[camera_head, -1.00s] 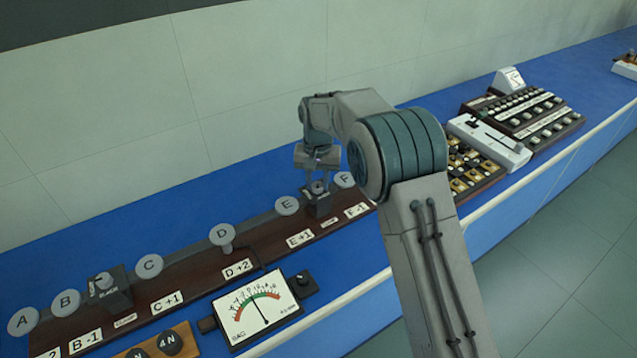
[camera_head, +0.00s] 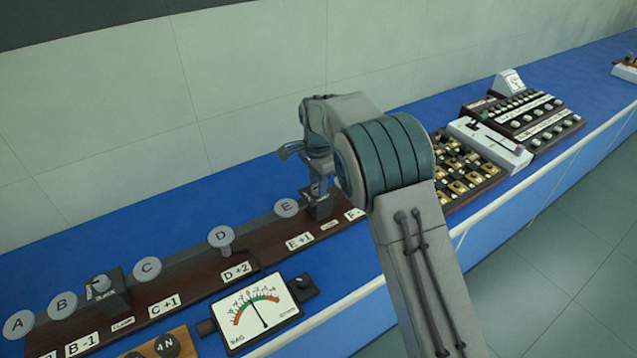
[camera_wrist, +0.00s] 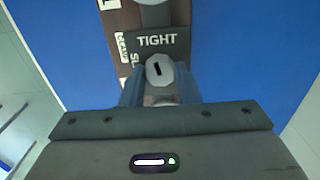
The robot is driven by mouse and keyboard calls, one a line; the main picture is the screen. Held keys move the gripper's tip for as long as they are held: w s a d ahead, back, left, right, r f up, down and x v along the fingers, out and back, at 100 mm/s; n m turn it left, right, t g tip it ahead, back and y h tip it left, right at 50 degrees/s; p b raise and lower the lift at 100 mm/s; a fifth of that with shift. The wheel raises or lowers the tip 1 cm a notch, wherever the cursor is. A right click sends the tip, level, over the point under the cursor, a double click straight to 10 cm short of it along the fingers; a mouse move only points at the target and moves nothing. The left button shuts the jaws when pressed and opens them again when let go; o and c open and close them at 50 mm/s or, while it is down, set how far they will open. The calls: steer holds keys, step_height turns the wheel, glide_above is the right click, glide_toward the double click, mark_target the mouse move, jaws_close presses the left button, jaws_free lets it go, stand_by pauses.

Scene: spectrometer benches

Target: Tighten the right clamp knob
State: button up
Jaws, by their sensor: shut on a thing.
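The right clamp (camera_head: 321,207) is a dark block on the brown rail, between disc E and the spot where my arm hides disc F. In the wrist view its top (camera_wrist: 176,45) reads TIGHT, with a partly hidden label starting "SL" to the left. The right clamp knob (camera_wrist: 159,74) is grey with a dark slot mark, nearly upright in the picture and towards TIGHT. My gripper (camera_wrist: 160,82) is shut on the knob, one finger on each side. In the head view my gripper (camera_head: 318,186) is directly above the clamp, partly hidden.
The left clamp (camera_head: 108,291) stands between discs B and C. A dial meter (camera_head: 256,312) lies in front of the rail (camera_head: 180,277). Button and knob panels (camera_head: 470,172) stand to the right on the blue bench (camera_head: 160,230). A wall is behind.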

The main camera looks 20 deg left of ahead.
steer(key=shift+m, duration=1)
steer(key=o, duration=1)
steer(key=shift+c, duration=0.2)
step_height(320, 180, up, 14)
steer(key=b, duration=0.1)
steer(key=shift+d, duration=0.1)
